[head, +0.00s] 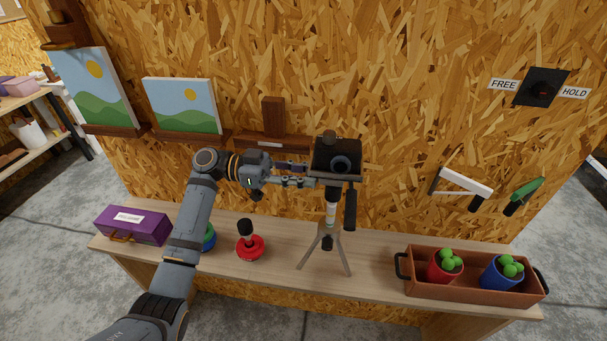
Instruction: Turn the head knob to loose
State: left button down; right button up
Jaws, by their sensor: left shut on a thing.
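A black camera (336,158) sits on top of a small tripod (328,243) standing on the plank bench. The tripod has a black handle (350,207) hanging on its right side. My left gripper (310,175) reaches in from the left at the height of the tripod head, just under the camera. Its fingers point right and are shut on the head knob at the left side of the tripod head. The knob is mostly hidden by the fingers, so its setting cannot be read. My right gripper is out of view.
A red-based black-topped object (249,248) stands left of the tripod. A purple box (133,226) is farther left. A tray (468,291) with two potted plants is at right. A black FREE/HOLD panel (541,87) is on the wall. Bench between tripod and tray is clear.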

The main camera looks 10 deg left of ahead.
pick_arm(q)
jog(key=n+b, duration=0.2)
jog(key=n, duration=0.2)
jog(key=c, duration=1.1)
grip_release()
jog(key=shift+o, duration=0.2)
jog(key=shift+a, duration=0.1)
jog(key=a, duration=1.2)
